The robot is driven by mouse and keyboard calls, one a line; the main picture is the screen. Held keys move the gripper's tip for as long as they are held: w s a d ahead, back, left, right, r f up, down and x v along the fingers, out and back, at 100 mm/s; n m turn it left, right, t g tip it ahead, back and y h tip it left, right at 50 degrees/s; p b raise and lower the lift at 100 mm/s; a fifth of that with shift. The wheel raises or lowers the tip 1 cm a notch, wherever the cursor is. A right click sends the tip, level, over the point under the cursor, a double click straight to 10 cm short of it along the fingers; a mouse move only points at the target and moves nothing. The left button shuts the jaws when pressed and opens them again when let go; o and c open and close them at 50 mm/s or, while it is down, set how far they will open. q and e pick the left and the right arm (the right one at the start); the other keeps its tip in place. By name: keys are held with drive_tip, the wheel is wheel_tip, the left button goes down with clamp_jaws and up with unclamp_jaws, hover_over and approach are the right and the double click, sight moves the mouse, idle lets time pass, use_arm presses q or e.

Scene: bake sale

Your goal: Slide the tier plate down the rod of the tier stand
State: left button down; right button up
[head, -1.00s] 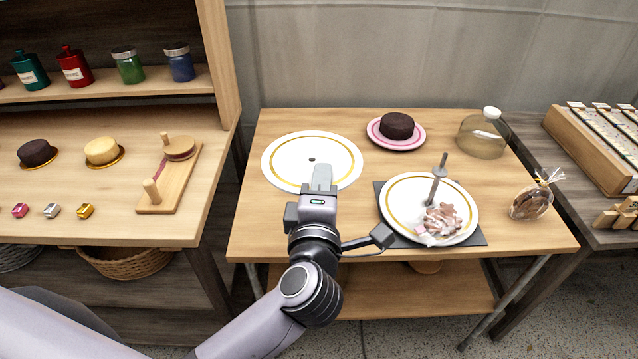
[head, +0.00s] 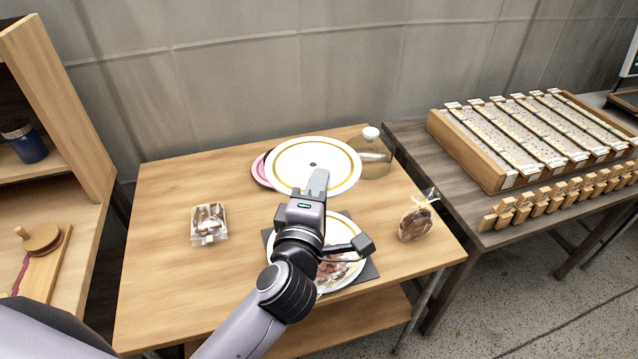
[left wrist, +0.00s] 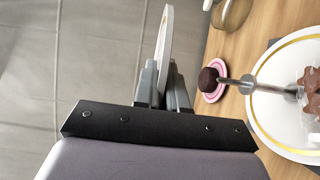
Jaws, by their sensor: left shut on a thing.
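The white tier plate (head: 290,178) with gold rings and a small centre hole is held above the table by its near rim. My left gripper (head: 318,182) is shut on it. In the left wrist view the plate (left wrist: 166,40) shows nearly edge-on between the fingers (left wrist: 164,88). The tier stand's base plate (head: 275,232) lies below, partly hidden by my gripper and arm. Its grey rod is hidden in the head view; in the left wrist view the rod (left wrist: 252,86) stands apart from the held plate, to the right. My right gripper is not in view.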

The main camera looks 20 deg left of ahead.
use_arm(q)
drive_tip(key=shift+w+d+r, duration=0.1)
drive_tip(key=shift+w+d, duration=0.1)
drive_tip(key=shift+d, duration=0.05)
drive_tip(key=shift+s, duration=0.1)
drive_tip(key=shift+f+b, duration=1.8)
drive_tip(key=shift+f, duration=1.1)
drive_tip(key=shift+p, duration=0.5)
drive_tip(key=shift+r+p, duration=0.1)
drive_tip(key=shift+p, duration=0.2)
drive_tip(key=shift+p, duration=0.4)
drive_tip(key=shift+f+b, duration=2.1)
drive_tip(key=shift+f, duration=1.15)
